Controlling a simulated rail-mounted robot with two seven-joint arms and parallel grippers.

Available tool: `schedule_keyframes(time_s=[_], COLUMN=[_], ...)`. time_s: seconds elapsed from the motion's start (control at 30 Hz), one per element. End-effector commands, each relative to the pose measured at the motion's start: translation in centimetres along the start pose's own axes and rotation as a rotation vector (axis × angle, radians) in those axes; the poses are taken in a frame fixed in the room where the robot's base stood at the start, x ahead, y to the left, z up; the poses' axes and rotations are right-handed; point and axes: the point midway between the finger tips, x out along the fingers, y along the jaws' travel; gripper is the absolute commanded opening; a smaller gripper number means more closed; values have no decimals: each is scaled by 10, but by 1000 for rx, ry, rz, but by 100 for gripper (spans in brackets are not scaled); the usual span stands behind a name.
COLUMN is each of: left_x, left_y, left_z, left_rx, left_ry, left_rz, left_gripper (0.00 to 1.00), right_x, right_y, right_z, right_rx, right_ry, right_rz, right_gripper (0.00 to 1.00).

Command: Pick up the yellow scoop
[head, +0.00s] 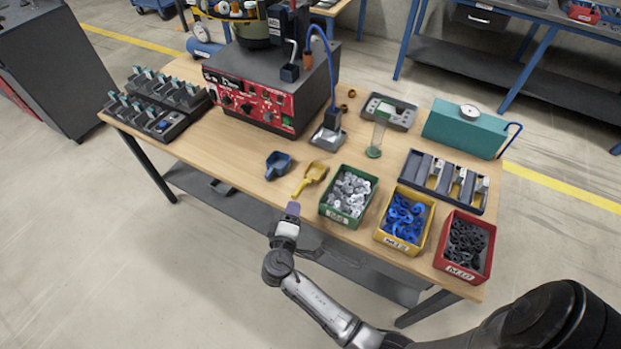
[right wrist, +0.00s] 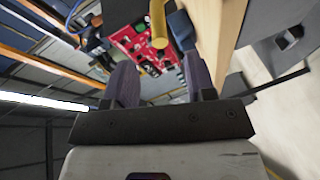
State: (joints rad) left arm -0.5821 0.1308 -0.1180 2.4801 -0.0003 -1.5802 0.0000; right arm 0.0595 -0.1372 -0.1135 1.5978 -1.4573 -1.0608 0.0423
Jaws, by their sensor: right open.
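The yellow scoop (head: 312,177) lies on the wooden bench near its front edge, with its handle toward me. In the head view my right gripper (head: 292,207) is just in front of the handle, at the bench's front edge. The right wrist view shows my right gripper (right wrist: 160,72) with two fingers apart and nothing between them. The yellow scoop's handle (right wrist: 158,26) shows just beyond the fingertips there, apart from them. My left gripper is not in view.
A blue scoop (head: 278,165) lies just left of the yellow one. A green bin (head: 326,209), a yellow bin (head: 382,236) and a red bin (head: 441,262) stand to the right. A red-fronted machine (head: 243,107) stands behind. Bare bench top lies left of the scoops.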

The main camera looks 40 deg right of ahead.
Motion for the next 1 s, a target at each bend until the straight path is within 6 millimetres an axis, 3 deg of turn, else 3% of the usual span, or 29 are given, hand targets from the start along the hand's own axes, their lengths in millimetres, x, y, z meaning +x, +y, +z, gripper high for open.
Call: schedule_keyframes(time_s=[0.13,0.47,0.8,1.0], left_x=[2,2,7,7], left_y=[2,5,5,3], left_z=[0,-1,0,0], left_rx=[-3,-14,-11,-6], left_ry=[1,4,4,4], left_rz=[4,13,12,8], left_gripper=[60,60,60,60], right_x=[17,30,70,76], right_y=[0,0,0,0], right_z=[0,1,2,2], right_rx=[-1,0,0,1], right_ry=[-1,-1,-1,-1], right_rz=[1,1,1,-2], right_gripper=[51,51,51,51])
